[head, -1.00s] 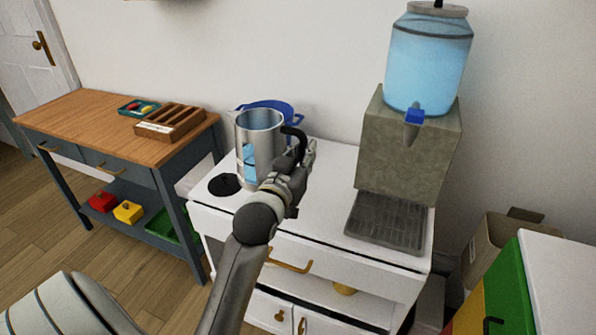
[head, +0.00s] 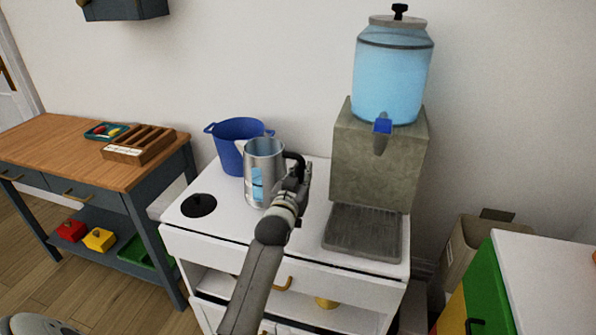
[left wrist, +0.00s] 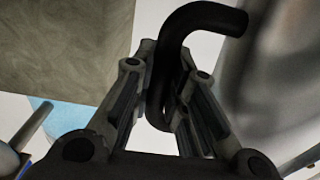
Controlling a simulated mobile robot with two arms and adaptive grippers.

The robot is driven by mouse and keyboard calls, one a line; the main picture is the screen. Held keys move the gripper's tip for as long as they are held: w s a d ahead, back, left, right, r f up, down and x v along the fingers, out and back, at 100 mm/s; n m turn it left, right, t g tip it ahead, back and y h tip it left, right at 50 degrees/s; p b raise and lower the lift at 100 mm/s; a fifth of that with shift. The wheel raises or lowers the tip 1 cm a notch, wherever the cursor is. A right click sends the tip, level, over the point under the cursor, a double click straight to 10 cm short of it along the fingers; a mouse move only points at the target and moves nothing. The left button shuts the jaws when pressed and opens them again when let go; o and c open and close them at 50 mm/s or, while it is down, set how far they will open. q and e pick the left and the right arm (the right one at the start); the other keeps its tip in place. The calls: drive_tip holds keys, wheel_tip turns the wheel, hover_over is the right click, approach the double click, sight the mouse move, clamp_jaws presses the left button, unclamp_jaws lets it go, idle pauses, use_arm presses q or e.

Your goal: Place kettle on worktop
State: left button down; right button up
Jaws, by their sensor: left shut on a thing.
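The kettle (head: 264,165) is a silver metal jug with a blue water window and a black handle (head: 296,165). In the head view it is upright over the white worktop (head: 226,219), in front of a blue pot. I cannot tell whether its base touches the surface. My left gripper (head: 295,184) is shut on the kettle's handle. In the left wrist view the black handle (left wrist: 205,18) passes between the fingers (left wrist: 165,105), with the blurred kettle body (left wrist: 280,70) at right. My right gripper is not in view.
The blue pot (head: 232,142) stands behind the kettle. A black round plate (head: 198,205) lies to the left. A water dispenser (head: 380,150) with a drip tray (head: 362,232) is to the right. A wooden table (head: 75,150) with trays stands at far left.

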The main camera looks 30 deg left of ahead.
use_arm(q)
drive_tip(key=shift+w+r, duration=0.1)
drive_tip(key=shift+w, duration=0.1)
drive_tip(key=shift+w+f, duration=0.15)
drive_tip(key=shift+f, duration=1.55)
drive_tip(key=c, duration=1.8)
unclamp_jaws()
drive_tip(key=shift+f, duration=0.35)
drive_tip(key=o, duration=0.4)
drive_tip(key=shift+c, duration=0.2)
drive_tip(key=shift+r, duration=0.15)
drive_tip(key=v, duration=1.2)
drive_tip(key=shift+d, duration=0.15)
